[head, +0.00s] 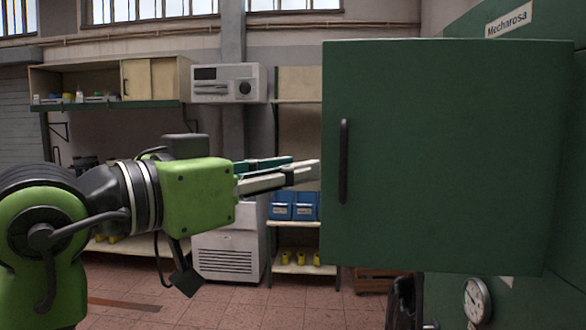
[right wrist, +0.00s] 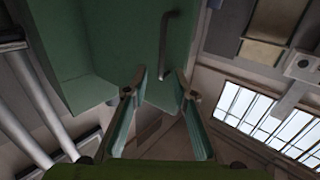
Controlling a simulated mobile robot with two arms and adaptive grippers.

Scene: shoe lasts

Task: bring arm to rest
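The dark handle (head: 343,160) also shows near the door's left edge in the head view.
A green machine wall with a label (head: 508,19) and a round gauge (head: 477,299) stands behind the door at right. Behind my arm are a shelf with blue bins (head: 293,206), a grey boxy device (head: 228,83) and a wall cupboard (head: 150,78). Tiled floor shows below.

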